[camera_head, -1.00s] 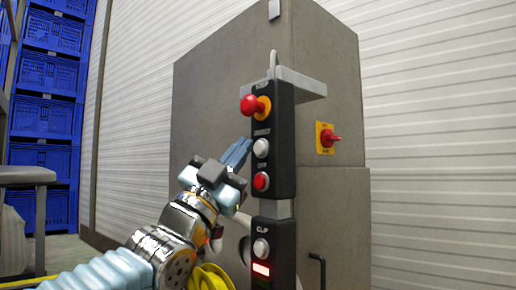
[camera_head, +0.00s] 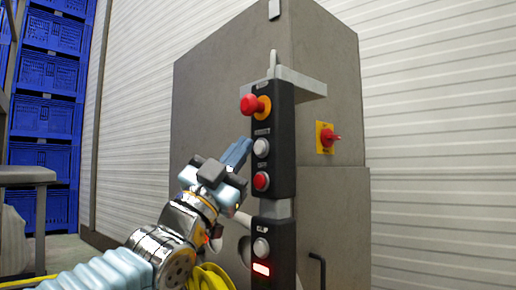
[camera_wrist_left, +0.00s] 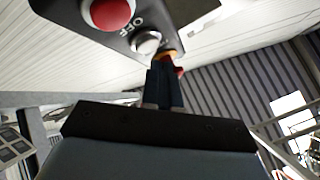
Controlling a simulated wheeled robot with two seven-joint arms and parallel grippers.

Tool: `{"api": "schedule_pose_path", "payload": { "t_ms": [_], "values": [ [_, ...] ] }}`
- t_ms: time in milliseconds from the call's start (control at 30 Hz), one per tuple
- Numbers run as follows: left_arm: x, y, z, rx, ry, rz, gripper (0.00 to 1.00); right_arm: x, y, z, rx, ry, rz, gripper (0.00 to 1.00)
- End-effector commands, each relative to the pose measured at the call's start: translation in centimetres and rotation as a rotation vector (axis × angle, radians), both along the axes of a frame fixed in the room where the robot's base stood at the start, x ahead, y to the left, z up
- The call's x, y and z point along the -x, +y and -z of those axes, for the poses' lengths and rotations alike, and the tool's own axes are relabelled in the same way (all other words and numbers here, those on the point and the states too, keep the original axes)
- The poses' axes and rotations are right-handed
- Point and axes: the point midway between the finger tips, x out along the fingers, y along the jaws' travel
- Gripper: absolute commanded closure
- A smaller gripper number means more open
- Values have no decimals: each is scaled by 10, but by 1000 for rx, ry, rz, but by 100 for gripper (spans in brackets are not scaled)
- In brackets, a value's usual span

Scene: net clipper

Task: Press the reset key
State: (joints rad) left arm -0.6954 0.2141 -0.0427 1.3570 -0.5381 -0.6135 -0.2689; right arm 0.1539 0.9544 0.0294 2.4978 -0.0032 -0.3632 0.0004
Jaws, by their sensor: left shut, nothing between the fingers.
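A black control box hangs on the front of a grey cabinet. Its upper white key (camera_head: 261,147), under a small label that seems to read RESET, sits between a red mushroom knob (camera_head: 254,105) and a red key (camera_head: 261,181). The white key also shows in the left wrist view (camera_wrist_left: 146,43), beside the red key (camera_wrist_left: 112,12) marked OFF. My left gripper (camera_head: 245,147) is shut and empty, its fingertips just left of the white key. In the left wrist view the fingers (camera_wrist_left: 164,72) point toward the box near that key; whether they touch it I cannot tell. My right gripper is out of view.
A lower white key (camera_head: 261,248) marked CLIP and a lit red display (camera_head: 261,269) sit below on the same post. The grey cabinet (camera_head: 225,95) stands close behind. A yellow plate with a red switch (camera_head: 328,137) is on its side. Blue crates (camera_head: 45,115) are stacked at left.

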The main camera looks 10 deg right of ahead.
Motion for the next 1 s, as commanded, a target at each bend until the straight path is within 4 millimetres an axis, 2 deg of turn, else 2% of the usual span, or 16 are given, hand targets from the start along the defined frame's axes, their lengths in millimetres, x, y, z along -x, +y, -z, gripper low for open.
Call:
{"api": "schedule_pose_path", "payload": {
  "t_ms": [1000],
  "values": [
    [-5,-7,0,0,0,0,100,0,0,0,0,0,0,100]
  ]
}}
